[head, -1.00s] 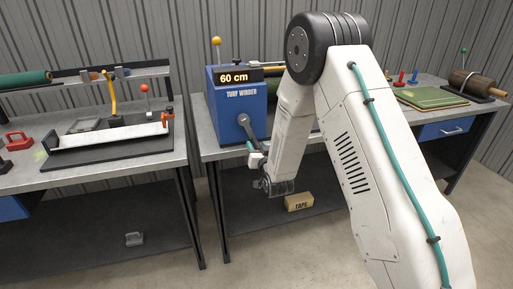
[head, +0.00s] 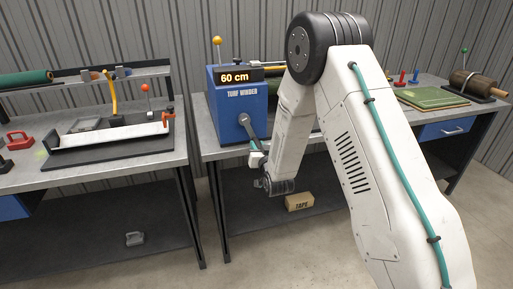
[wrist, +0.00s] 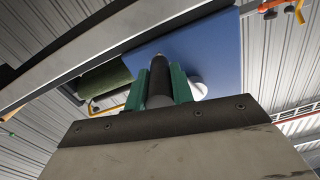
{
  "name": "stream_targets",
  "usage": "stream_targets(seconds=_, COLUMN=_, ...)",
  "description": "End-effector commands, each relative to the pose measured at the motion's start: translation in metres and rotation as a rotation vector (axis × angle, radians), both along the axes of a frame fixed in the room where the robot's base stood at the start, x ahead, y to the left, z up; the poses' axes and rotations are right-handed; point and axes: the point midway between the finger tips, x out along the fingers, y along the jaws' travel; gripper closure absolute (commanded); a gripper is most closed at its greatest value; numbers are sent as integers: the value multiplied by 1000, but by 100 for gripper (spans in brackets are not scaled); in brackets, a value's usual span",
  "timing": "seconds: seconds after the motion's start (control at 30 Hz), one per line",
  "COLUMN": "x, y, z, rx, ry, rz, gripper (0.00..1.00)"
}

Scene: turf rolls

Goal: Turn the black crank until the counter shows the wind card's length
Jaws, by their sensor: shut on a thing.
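The blue turf winder (head: 228,112) stands on the middle bench. Its counter (head: 236,77) reads "60 cm". The crank (head: 250,130) hangs from the winder's front, its arm pointing down and slightly right. In the wrist view, the green fingers of my gripper (wrist: 160,88) are shut on both sides of the black crank handle (wrist: 159,85). The winder's blue body (wrist: 215,55) is behind it. I cannot make out a wind card in either view.
A box marked "TAPE" (head: 299,202) lies on the lower shelf, below and right of my gripper. The left bench holds a black tray (head: 110,142) with a white strip. A green turf stack (head: 432,97) lies on the bench at right. My arm hides part of the middle bench.

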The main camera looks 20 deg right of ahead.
Motion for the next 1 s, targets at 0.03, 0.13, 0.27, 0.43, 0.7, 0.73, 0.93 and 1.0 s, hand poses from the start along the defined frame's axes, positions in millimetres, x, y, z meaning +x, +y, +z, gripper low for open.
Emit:
stream_targets(seconds=0.03, x=0, y=-2, z=1, rx=-1, ry=-2, rz=-4, gripper=100)
stream_targets(seconds=0.13, x=0, y=-3, z=1, rx=-8, ry=-2, rz=-3, gripper=100)
stream_targets(seconds=0.27, x=0, y=-4, z=2, rx=-27, ry=-2, rz=-4, gripper=100)
stream_targets(seconds=0.43, x=1, y=-9, z=4, rx=-82, ry=-2, rz=-4, gripper=100)
stream_targets(seconds=0.7, x=1, y=-23, z=15, rx=-280, ry=-3, rz=-5, gripper=100)
stream_targets(seconds=0.73, x=1, y=-25, z=16, rx=-306, ry=-3, rz=-5, gripper=100)
stream_targets(seconds=0.93, x=1, y=-35, z=26, rx=-470, ry=-3, rz=-5, gripper=100)
stream_targets(seconds=1.0, x=1, y=-37, z=30, rx=-521, ry=-3, rz=-4, gripper=100)
